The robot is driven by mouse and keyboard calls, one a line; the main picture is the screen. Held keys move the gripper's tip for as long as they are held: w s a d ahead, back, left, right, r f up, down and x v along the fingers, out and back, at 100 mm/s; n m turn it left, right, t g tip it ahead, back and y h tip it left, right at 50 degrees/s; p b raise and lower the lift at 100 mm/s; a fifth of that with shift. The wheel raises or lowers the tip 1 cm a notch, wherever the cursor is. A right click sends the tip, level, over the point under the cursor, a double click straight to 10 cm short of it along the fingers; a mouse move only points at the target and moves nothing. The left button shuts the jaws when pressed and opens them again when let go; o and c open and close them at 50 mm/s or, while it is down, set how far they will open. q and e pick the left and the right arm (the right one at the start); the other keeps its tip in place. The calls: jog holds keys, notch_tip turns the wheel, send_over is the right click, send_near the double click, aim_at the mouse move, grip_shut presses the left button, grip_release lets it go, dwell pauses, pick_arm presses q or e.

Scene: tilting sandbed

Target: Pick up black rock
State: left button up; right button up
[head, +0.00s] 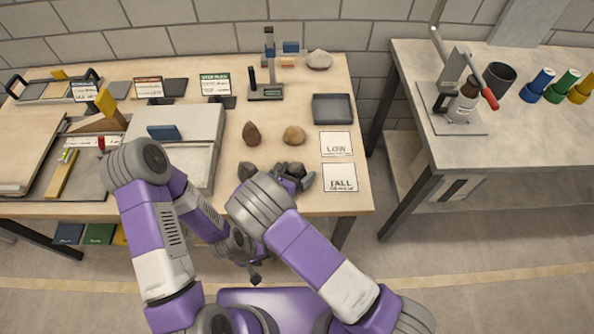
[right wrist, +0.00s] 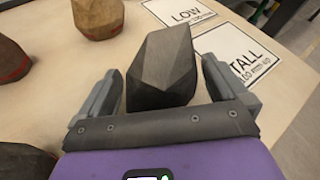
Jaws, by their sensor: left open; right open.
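The black rock (right wrist: 160,65), dark grey and faceted, stands upright between the two fingers of my right gripper (right wrist: 162,88) in the right wrist view. The fingers are open, one on each side, and gaps seem to show beside the rock. In the head view the rock (head: 293,168) is partly hidden by my right gripper (head: 290,182) at the front of the sandbed table. My left gripper (head: 254,277) is open and empty, low in front of the table edge.
A reddish-brown rock (head: 251,133), a tan rock (head: 294,135) and a dark brown rock (head: 247,170) lie close by. LOW (head: 336,144) and TALL (head: 340,178) cards lie to the right. A grey tray (head: 333,108) sits behind them.

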jog(key=shift+s+r, duration=0.1)
jog(key=shift+s, duration=0.05)
jog(key=shift+c, duration=0.2)
jog(key=shift+s, duration=0.1)
jog(key=shift+c, duration=1.1)
jog(key=c, duration=1.2)
jog(key=shift+c, duration=0.5)
